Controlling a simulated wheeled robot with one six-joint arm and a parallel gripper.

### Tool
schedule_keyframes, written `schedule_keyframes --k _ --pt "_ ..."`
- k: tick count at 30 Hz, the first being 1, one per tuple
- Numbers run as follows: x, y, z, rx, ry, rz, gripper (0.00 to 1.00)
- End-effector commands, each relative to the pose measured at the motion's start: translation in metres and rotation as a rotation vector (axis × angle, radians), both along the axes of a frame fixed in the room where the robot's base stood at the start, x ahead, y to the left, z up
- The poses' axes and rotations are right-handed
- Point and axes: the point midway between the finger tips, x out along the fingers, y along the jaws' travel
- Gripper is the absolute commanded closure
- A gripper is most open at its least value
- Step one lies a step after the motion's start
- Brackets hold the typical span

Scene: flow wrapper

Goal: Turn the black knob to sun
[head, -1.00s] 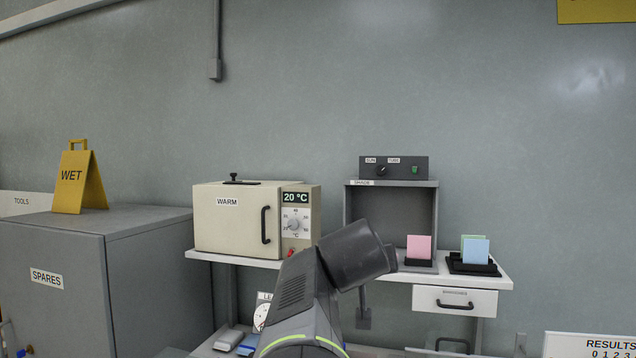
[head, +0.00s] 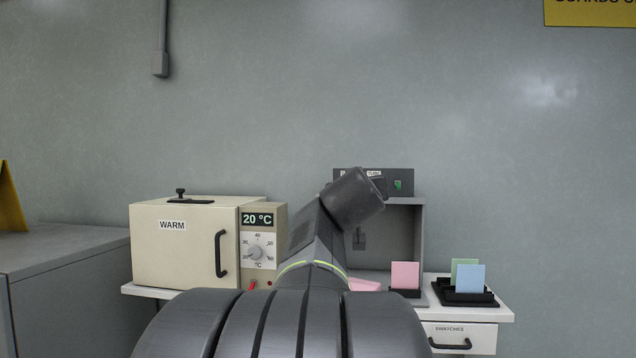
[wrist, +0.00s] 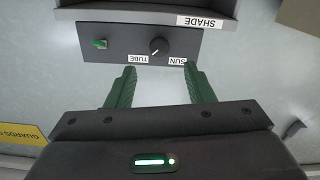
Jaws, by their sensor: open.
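The black knob (wrist: 159,46) sits on the dark control panel (wrist: 112,33) in the wrist view, which shows things upside down. The "SUN" label (wrist: 176,61) and "TUBE" label (wrist: 138,59) are on either side of it. A small pale mark on the knob appears to lean towards the TUBE side, but it is tiny. My gripper (wrist: 160,88) is open and empty. Its green fingers are spread, with the knob between their lines but beyond the tips, apart from them. In the head view, my arm hides the knob and part of the panel (head: 404,181).
A green switch (wrist: 100,43) is on the same panel. The panel stands on the grey shade box (head: 418,240). The cream WARM oven (head: 180,245) stands to the left. Pink swatch (head: 405,275) and other swatches stand in black holders at the right.

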Motion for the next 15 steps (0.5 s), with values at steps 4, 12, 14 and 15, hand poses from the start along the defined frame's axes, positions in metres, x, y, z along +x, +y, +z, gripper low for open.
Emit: schedule_keyframes --k 4,12,14,15 --pt "0.027 -0.006 0.001 -0.001 0.002 0.000 0.52" --pt "0.062 -0.013 0.001 0.000 0.001 0.000 0.52" --pt "0.066 -0.014 0.001 0.001 0.000 0.000 0.52" --pt "0.068 -0.014 0.001 0.001 0.000 0.000 0.52"
